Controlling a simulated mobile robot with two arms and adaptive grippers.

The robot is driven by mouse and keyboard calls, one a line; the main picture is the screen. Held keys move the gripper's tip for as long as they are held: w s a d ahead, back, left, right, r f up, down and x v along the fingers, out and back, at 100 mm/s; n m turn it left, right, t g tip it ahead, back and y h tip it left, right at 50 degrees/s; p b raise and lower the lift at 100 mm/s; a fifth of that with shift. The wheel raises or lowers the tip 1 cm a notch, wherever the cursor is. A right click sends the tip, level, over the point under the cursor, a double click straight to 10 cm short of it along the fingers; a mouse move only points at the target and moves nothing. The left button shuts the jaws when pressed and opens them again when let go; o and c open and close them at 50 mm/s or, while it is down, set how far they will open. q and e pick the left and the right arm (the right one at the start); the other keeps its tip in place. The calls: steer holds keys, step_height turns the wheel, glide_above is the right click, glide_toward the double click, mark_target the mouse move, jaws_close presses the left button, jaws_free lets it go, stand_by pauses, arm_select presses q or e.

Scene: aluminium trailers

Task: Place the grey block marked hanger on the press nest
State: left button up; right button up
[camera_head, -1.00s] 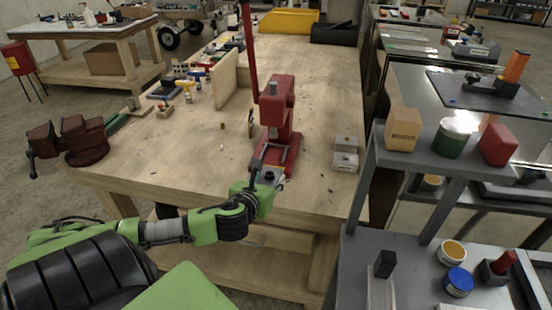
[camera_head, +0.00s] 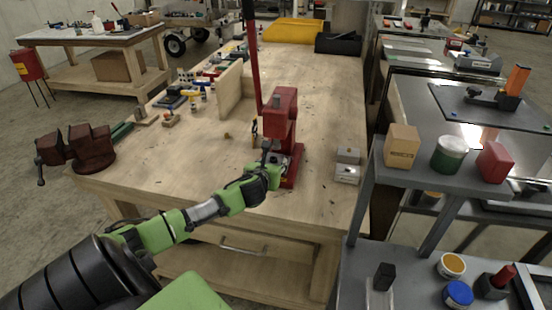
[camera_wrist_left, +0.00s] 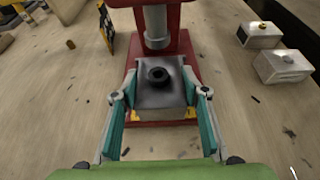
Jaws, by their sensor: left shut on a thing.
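My left gripper (camera_wrist_left: 160,98) is shut on a grey block (camera_wrist_left: 161,86) with a dark round hole in its top, one teal-padded finger on each side. The block is over the base (camera_wrist_left: 162,123) of the red press, under its grey ram (camera_wrist_left: 157,28). The nest is hidden beneath the block, and I cannot tell whether the block touches it. No marking on the block is readable. In the head view, my left gripper (camera_head: 266,172) is at the front of the red press (camera_head: 282,120) and largely hides the block. My right gripper is not in view.
Two grey blocks (camera_head: 347,166) stand on the bench (camera_head: 215,170) right of the press. A dark red vise (camera_head: 88,148) is at the bench's left edge. The front bench top is mostly clear.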

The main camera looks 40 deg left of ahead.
arm_select(q)
steer(key=shift+w+a+r, duration=0.2)
steer(key=shift+w+a, duration=0.05)
steer(key=shift+w, duration=0.3)
steer(key=shift+p+x, duration=0.3)
steer(key=shift+x, duration=1.2)
steer(key=shift+s+d+f, duration=0.1)
steer(key=shift+f, duration=0.15)
steer(key=shift+f, duration=0.1)
steer(key=o, duration=1.3)
steer(key=shift+f, duration=0.1)
steer(key=shift+o, duration=0.3)
